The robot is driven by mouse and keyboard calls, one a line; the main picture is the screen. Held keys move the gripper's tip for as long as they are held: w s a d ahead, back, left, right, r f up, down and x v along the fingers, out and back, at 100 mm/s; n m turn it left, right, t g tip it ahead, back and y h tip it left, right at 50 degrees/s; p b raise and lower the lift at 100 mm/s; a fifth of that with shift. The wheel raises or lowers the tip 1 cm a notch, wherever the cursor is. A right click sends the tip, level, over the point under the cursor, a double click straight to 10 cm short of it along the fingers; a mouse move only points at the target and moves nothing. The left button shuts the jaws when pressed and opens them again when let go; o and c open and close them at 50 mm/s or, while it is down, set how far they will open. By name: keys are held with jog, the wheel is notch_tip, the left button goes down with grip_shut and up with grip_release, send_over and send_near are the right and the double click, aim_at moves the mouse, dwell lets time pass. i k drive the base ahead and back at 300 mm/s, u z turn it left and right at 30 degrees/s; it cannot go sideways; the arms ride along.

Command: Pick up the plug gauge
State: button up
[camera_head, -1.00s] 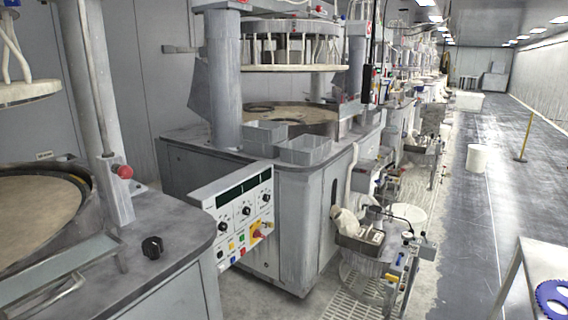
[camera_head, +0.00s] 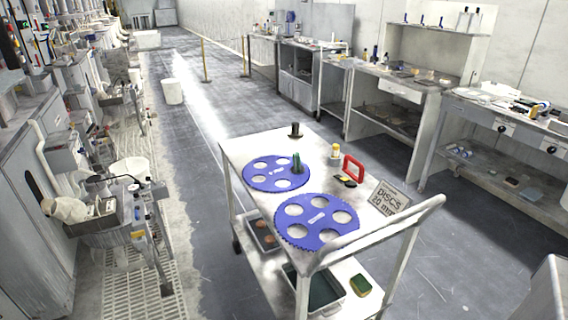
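A white cart (camera_head: 262,218) stands in the middle of the head camera view. Small upright items stand on its top: a black cylinder (camera_head: 295,130) near the far edge, a dark green-topped piece (camera_head: 297,165) by the far blue disc, and a small yellow-and-white piece (camera_head: 335,152). A red handle-shaped frame (camera_head: 353,168) stands to their right, with a small black-and-yellow item (camera_head: 346,181) lying beside it. I cannot tell for certain which of these is the plug gauge. My gripper is not in view.
Two blue discs with holes (camera_head: 276,174) (camera_head: 317,222) and a "DISCS 20 mm" sign (camera_head: 389,198) take up much of the cart top. A push handle (camera_head: 385,236) rises at its near end. Workbenches (camera_head: 395,90) line the right, machines the left. Open floor lies between.

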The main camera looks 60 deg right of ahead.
aim_at(297, 169)
jog(key=z, duration=4.35)
jog(key=i, duration=0.1)
jog(key=u, duration=3.05)
